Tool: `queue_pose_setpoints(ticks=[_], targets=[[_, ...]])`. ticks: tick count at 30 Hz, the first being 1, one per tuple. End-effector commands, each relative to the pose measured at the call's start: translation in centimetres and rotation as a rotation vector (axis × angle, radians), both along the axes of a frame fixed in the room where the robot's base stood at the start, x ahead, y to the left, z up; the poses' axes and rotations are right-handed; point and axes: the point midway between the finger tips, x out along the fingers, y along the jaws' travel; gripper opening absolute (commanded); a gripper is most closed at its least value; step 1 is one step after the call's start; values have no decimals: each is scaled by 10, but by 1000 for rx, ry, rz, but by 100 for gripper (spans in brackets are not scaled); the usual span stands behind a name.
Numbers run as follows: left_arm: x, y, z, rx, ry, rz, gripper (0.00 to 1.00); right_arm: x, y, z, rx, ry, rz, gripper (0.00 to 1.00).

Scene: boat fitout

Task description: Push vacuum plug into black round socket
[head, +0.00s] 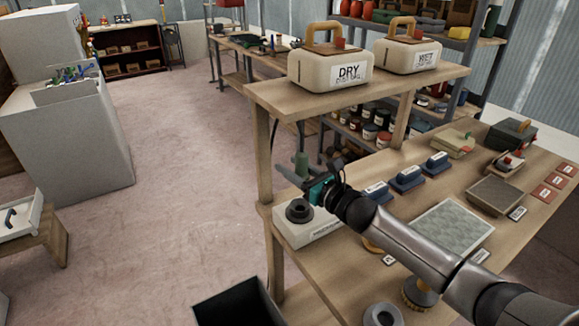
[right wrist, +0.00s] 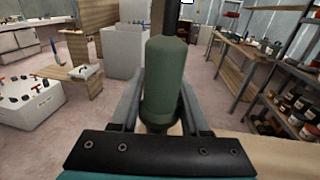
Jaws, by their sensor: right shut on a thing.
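The vacuum plug, a green cylinder (head: 302,162), stands upright in my right gripper (head: 294,177). In the right wrist view the plug (right wrist: 165,80) sits between the two grey fingers, with a dark piece rising from its top. The black round socket (head: 298,211) is a raised ring on a white box (head: 318,228) at the bench's near left corner. In the head view the plug appears above the socket, apart from it; the exact alignment cannot be told. My left gripper is not in view.
A wooden shelf post (head: 263,150) stands close left of the gripper, under a shelf with DRY (head: 335,72) and WET (head: 408,57) cases. Blue blocks (head: 407,179) and a grey panel (head: 452,229) lie to the right. A dark bin (head: 240,300) is below left.

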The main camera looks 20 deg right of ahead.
Motion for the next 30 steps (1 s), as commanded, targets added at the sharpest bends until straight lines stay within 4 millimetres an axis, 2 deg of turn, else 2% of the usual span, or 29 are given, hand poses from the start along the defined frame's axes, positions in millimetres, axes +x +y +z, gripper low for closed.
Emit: queue_pose_setpoints(ticks=[20, 30], targets=[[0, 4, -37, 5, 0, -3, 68, 0, 1, -43, 1, 0, 1, 0], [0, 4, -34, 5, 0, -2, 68, 0, 1, -40, 1, -1, 1, 0]])
